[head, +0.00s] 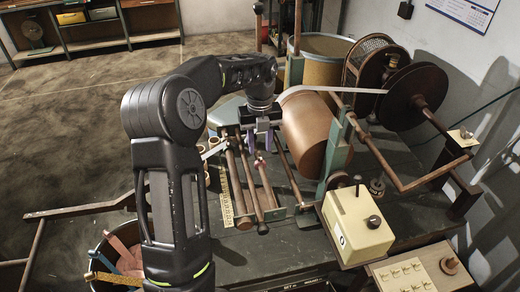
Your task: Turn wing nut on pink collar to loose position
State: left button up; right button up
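My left arm comes in from the lower left and reaches over the winding machine. Its gripper (260,140) points down above the parallel rods at the machine's front. Its two purple-tipped fingers stand apart, with a gap between them. A small pinkish-red piece (259,160), apparently the pink collar, shows on a rod just below the fingertips. I cannot tell whether the fingers touch it. The wing nut is too small to make out. My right gripper is not in view.
A large copper-brown roller (308,135) lies right of the gripper. A cream box (357,223) with a knob stands at the table's front right. A dark disc reel (408,92) stands behind. A bucket (122,250) of coloured strips is at lower left. The floor on the left is mostly open.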

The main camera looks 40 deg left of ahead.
aim_at(260, 158)
pick_arm(q)
jog(key=shift+f, duration=1.45)
jog(key=shift+c, duration=0.5)
grip_shut()
